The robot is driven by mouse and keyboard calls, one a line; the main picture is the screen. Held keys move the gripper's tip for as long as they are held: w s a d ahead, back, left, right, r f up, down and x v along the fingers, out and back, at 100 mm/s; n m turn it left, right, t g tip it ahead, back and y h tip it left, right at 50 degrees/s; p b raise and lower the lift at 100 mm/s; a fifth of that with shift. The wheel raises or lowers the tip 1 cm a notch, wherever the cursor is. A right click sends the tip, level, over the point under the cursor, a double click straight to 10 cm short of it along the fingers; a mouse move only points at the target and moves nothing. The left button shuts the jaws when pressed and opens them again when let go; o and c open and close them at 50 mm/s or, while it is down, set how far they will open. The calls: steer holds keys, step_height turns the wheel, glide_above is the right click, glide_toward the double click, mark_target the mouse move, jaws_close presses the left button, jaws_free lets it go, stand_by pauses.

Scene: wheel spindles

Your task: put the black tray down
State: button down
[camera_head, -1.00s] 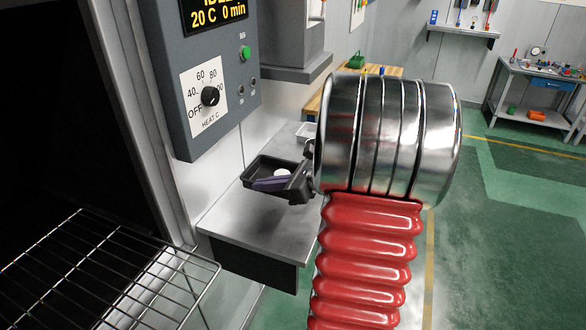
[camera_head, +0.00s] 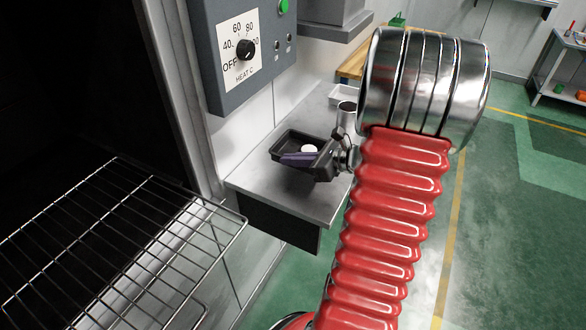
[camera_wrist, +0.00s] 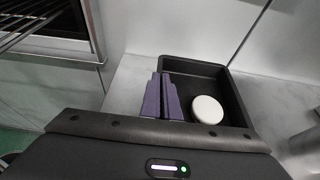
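The black tray (camera_head: 283,140) is at the grey metal bench (camera_head: 285,192), with a white round disc (camera_head: 309,149) in it. In the wrist view the tray (camera_wrist: 237,100) lies level beyond my gripper, with the disc (camera_wrist: 207,110) against its right inner side. My gripper (camera_head: 298,159) is at the tray's side. Its purple fingers (camera_wrist: 162,98) are close together around the tray's left wall in the wrist view and hide part of it. I cannot tell whether the tray's bottom touches the bench.
A metal cylinder (camera_head: 346,117) and a white tray (camera_head: 343,95) stand farther back on the bench. A control box with a heat dial (camera_head: 245,50) hangs above. A wire rack (camera_head: 110,235) sticks out of a dark oven on the left. The bench front is bare.

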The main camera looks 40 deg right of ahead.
mark_target(301, 170)
steer(key=shift+f, duration=0.15)
steer(key=shift+f, duration=1.85)
steer(key=shift+f, duration=0.1)
steer(key=c, duration=2)
jaws_free()
steer(key=shift+s+d+r, duration=0.2)
steer(key=shift+s+r, duration=0.1)
steer(key=shift+s, duration=0.2)
steer(key=v, duration=1.1)
steer(key=shift+a, duration=0.1)
